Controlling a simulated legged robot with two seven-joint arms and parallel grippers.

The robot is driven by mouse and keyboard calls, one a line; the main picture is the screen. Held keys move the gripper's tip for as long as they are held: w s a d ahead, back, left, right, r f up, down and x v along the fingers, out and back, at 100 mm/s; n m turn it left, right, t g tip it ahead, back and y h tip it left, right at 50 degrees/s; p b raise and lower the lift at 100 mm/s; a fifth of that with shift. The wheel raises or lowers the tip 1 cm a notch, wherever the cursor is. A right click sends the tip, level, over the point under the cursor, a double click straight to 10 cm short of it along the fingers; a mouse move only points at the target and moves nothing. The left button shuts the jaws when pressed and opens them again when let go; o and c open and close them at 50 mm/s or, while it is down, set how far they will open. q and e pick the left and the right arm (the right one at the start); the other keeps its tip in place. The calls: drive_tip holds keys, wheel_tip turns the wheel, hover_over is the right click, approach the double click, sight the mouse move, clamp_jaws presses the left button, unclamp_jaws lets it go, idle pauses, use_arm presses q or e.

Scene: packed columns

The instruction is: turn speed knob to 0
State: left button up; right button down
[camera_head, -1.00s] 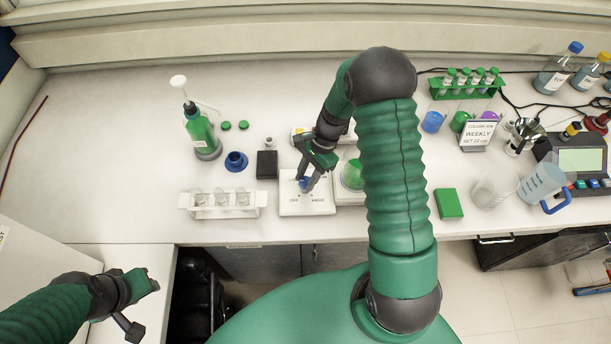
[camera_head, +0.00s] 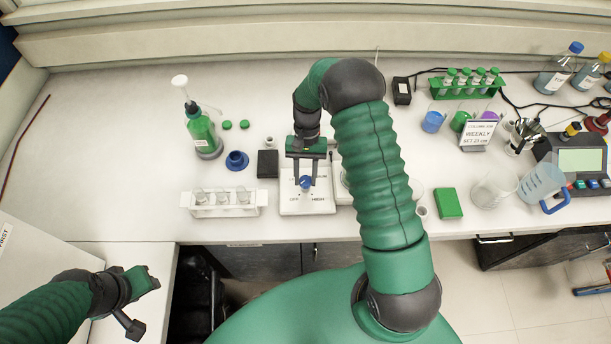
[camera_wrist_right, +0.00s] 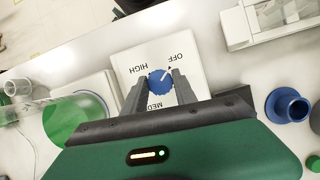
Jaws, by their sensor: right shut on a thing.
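The blue speed knob (camera_head: 305,184) sits on a white control plate (camera_head: 320,208) near the bench's front. In the right wrist view the knob (camera_wrist_right: 160,82) carries a white pointer line directed up and right, toward the OFF label (camera_wrist_right: 181,58). HIGH and MED labels also show; I see no 0. My right gripper (camera_head: 305,181) points down at the plate, with one finger on each side of the knob, shut on it. The fingers (camera_wrist_right: 158,90) partly cover the knob's sides. My left gripper (camera_head: 146,279) is off at the lower left, away from the plate; its jaw opening is unclear.
A black block (camera_head: 267,164) and a white tube rack (camera_head: 223,212) stand left of the plate. A blue funnel-like piece (camera_head: 236,161) and a green bottle (camera_head: 201,133) are farther left. A green box (camera_head: 448,203) lies right. The bench's left part is clear.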

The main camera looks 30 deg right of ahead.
drive_tip(key=shift+w+d+r+n+h, duration=0.1)
drive_tip(key=shift+w+n+h, duration=0.2)
drive_tip(key=shift+n, duration=0.3)
drive_tip(key=c, duration=1.3)
unclamp_jaws()
drive_tip(key=o, duration=0.3)
drive_tip(key=shift+d+r, duration=0.1)
drive_tip(key=shift+r, duration=0.1)
drive_tip(key=b+v, duration=0.3)
drive_tip(key=v, duration=1.3)
drive_tip(key=shift+w, duration=0.2)
